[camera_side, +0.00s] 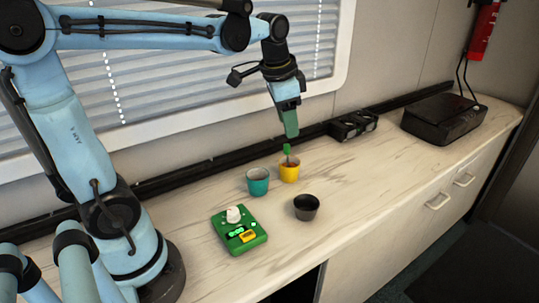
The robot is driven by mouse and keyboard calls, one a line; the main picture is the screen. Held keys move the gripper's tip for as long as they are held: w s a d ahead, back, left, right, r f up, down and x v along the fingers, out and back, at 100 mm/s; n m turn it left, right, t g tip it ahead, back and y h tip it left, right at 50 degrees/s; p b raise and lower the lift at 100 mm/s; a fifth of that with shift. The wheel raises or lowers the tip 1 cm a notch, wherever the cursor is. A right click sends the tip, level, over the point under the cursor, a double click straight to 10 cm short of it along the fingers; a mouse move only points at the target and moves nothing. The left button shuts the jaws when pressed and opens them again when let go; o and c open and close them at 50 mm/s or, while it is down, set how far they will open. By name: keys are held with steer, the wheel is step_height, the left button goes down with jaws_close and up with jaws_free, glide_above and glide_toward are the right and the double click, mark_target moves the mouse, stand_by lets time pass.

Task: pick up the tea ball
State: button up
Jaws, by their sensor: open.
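A tea ball (287,150) with a green tag-like top and a dark stem stands in the yellow cup (290,174). Its lower end is hidden inside the cup. My gripper (291,132) points down just above the green top, with a small gap or slight overlap; I cannot tell which. It is open, and its fingers are seen nearly edge-on. Nothing shows held in it.
A teal cup (258,181) stands just left of the yellow cup, and a black cup (306,207) in front. A green device (239,230) with a white knob lies nearer. Black boxes (353,126) and a black case (440,118) sit along the wall. The counter's right front (400,185) is clear.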

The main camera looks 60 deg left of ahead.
steer(key=w+a+m+g, duration=0.2)
steer(key=w+a, duration=0.2)
steer(key=a, duration=0.1)
steer(key=m, duration=0.1)
glide_above(286, 154)
steer(key=w, duration=0.1)
steer(key=shift+g, duration=0.4)
steer(key=f, duration=0.7)
steer(key=shift+a+f, duration=0.2)
steer(key=shift+a, duration=0.1)
steer(key=shift+s+f, duration=0.2)
steer(key=shift+f, duration=2.55)
steer(key=shift+c, duration=0.4)
jaws_close()
